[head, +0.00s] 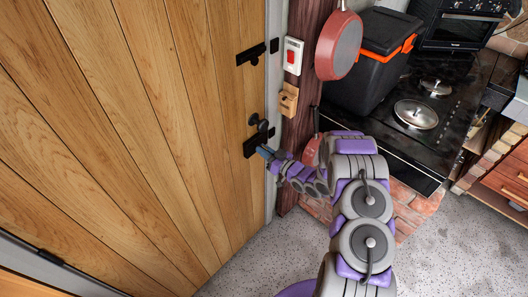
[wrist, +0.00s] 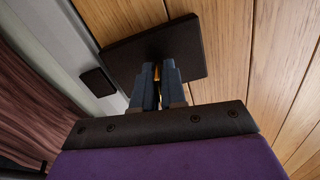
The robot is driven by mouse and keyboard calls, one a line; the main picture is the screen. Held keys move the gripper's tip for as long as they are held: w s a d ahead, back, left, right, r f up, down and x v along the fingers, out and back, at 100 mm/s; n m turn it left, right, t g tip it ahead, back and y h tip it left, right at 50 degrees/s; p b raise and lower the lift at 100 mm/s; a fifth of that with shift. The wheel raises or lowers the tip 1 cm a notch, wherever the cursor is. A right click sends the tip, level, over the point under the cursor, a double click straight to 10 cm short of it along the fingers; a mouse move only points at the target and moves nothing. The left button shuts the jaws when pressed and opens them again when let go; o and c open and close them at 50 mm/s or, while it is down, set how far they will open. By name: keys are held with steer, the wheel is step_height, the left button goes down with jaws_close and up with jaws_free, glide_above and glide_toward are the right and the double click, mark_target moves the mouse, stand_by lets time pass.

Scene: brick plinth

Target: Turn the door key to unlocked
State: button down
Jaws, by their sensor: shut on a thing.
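The wooden plank door (head: 130,120) fills the left of the head view. A black lock plate (head: 250,146) sits near its right edge, below a round black knob (head: 259,123). My gripper (head: 264,152) reaches to this plate. In the wrist view the dark lock plate (wrist: 165,50) lies tilted in front of my gripper (wrist: 157,75). Its two blue-grey fingers are shut on a small brass-coloured key (wrist: 156,72) at the plate. Only a thin strip of the key shows between the fingers, so its turn angle cannot be told.
A black latch (head: 251,54) is higher on the door. A white switch with a red button (head: 292,56) and a wooden block (head: 288,100) are on the post. A red pan (head: 338,45) hangs beside a black stove (head: 425,110) at right. Grey floor (head: 270,255) is clear below.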

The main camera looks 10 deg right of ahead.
steer(key=shift+f+n, duration=0.2)
steer(key=shift+n, duration=0.6)
steer(key=c, duration=1.4)
jaws_free()
steer(key=shift+w, duration=0.1)
steer(key=shift+o, duration=0.6)
steer(key=shift+r, duration=0.15)
steer(key=shift+d, duration=0.1)
steer(key=v, duration=1.7)
steer(key=shift+p, duration=0.45)
steer(key=shift+d, duration=0.1)
